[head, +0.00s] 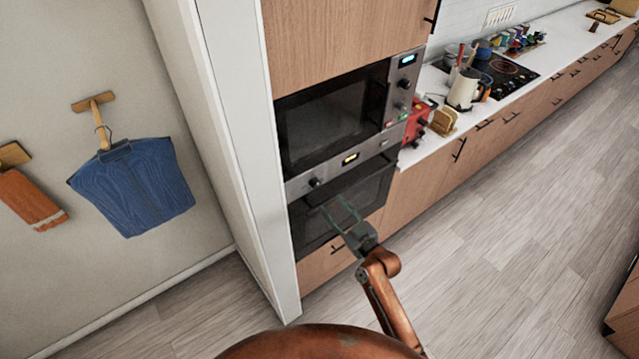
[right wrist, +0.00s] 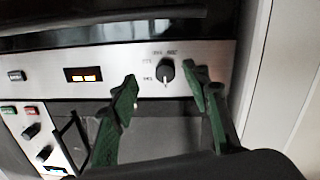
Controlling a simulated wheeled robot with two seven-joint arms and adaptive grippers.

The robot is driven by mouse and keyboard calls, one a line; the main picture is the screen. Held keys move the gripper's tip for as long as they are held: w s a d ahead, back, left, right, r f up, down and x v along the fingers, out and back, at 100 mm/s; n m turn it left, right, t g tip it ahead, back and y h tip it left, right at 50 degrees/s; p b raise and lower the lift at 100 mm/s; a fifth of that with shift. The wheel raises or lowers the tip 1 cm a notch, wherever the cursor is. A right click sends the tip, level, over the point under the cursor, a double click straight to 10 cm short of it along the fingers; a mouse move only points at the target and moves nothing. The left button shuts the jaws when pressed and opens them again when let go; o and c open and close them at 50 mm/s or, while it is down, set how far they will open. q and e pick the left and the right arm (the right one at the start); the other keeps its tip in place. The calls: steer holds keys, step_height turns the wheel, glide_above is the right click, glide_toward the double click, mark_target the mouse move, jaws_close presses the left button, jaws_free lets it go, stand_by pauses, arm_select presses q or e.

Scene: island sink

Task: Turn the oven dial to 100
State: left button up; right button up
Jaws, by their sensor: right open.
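The oven dial (head: 316,181) is a small black knob at the left end of the oven's silver control panel. In the right wrist view, which looks upside down, the dial (right wrist: 165,70) has a pale pointer mark toward the bottom of the picture and small numbers around it, too small to read. My right gripper (head: 334,203) is open in front of the oven. Its green fingertips (right wrist: 162,80) stand on either side of the dial in the wrist picture; no contact is clear. My left gripper is not in view.
A microwave (head: 335,118) sits above; the dark oven door (head: 342,207) is below. A white pillar (head: 240,150) borders the oven on the left. The floor (head: 500,220) at right is clear.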

mark_target(317, 186)
steer(key=w+a, duration=0.1)
steer(key=w, duration=0.1)
steer(key=w+a+r+p, duration=0.1)
steer(key=w+a, duration=0.1)
steer(key=w+a+r, duration=0.1)
steer(key=w+a, duration=0.1)
steer(key=shift+w+r, duration=0.2)
steer(key=shift+w, duration=0.05)
steer(key=shift+c, duration=0.7)
steer(key=c, duration=1)
steer(key=shift+y, duration=0.3)
